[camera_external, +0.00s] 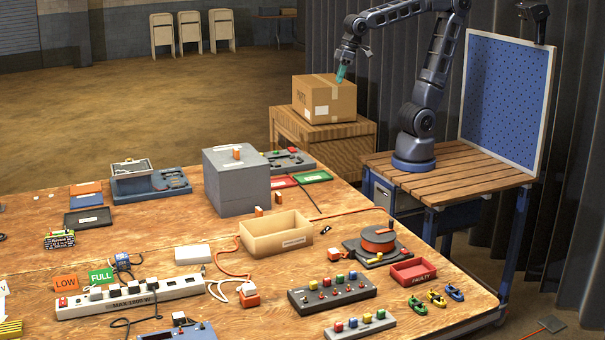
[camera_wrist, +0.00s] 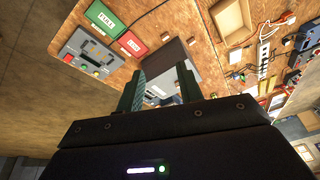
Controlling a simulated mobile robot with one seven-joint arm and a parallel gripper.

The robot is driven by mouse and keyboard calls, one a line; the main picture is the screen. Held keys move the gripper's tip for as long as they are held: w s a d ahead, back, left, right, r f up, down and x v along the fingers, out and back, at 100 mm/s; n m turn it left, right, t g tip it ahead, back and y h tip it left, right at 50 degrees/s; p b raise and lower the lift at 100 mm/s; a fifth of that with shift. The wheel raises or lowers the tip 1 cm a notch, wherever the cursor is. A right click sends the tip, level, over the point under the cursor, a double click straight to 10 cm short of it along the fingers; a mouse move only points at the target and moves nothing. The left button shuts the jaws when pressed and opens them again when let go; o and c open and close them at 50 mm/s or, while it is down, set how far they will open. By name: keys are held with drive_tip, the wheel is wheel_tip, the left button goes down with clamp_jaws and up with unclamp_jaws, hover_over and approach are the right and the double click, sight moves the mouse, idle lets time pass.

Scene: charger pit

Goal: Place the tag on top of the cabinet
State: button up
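A grey box-shaped cabinet (camera_external: 237,188) stands on the large table, with a small orange piece and a pale label on its top. It also shows beyond my fingers in the wrist view (camera_wrist: 178,53). I cannot tell which item is the tag. An orange LOW card (camera_external: 66,283) and a green FULL card (camera_external: 101,276) stand at the table's left. A small flat dark piece with an orange mark (camera_external: 551,323) lies on the floor at the lower right. My gripper (camera_external: 341,76) is beside the top of the cardboard carton, away from the cabinet. Its fingers (camera_wrist: 160,72) are apart with nothing visible between them.
A cardboard carton (camera_external: 324,97) sits on a wooden stand (camera_external: 350,145) below my gripper. An open tan box (camera_external: 275,245), a cable reel (camera_external: 378,238), a power strip (camera_external: 130,304) and a red FAULTY tray (camera_external: 413,271) crowd the table.

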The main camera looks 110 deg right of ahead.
drive_tip(key=s+a+f+n, duration=0.1)
drive_tip(key=s+f+n, duration=0.1)
drive_tip(key=s, duration=0.4)
drive_tip(key=s+a+f+n+t, duration=0.1)
drive_tip(key=s+n, duration=0.1)
drive_tip(key=s, duration=0.4)
drive_tip(key=shift+s+a+f+n+y, duration=0.2)
drive_tip(key=shift+s+f+n+y, duration=0.1)
drive_tip(key=shift+s+f, duration=0.1)
idle(2.3)
